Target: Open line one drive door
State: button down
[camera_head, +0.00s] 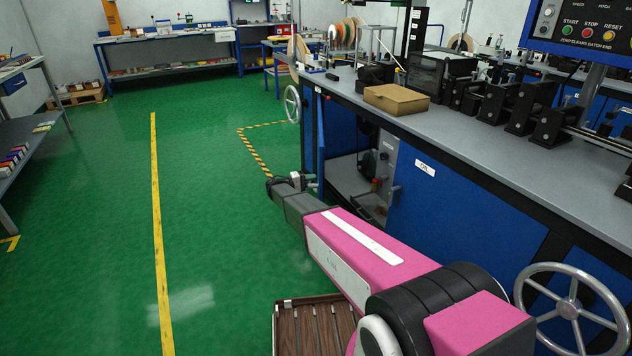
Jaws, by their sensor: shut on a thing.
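The drive door (320,140) is a blue panel on the long machine bench, seen nearly edge-on. It stands swung out from the bench front, and the cabinet opening (352,170) beside it shows a grey box and machine parts inside. My gripper (298,182) is at the end of my pink arm, low beside the door's outer edge. It is shut on the door handle (313,182), at the door's near side. The fingertips are small and partly hidden by my own wrist, so the exact grip does not show.
A closed blue panel labelled OIL (425,168) is right of the opening. Handwheels stand at the near right (570,308) and beyond the door (292,104). A cardboard box (396,99) lies on the bench top (470,135). The green floor (205,190) on the left is clear.

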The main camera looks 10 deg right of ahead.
jog(key=shift+s+f, duration=0.1)
jog(key=shift+s, duration=0.05)
jog(key=c, duration=1.1)
grip_release()
jog(key=v, duration=1)
jog(key=shift+a, duration=0.4)
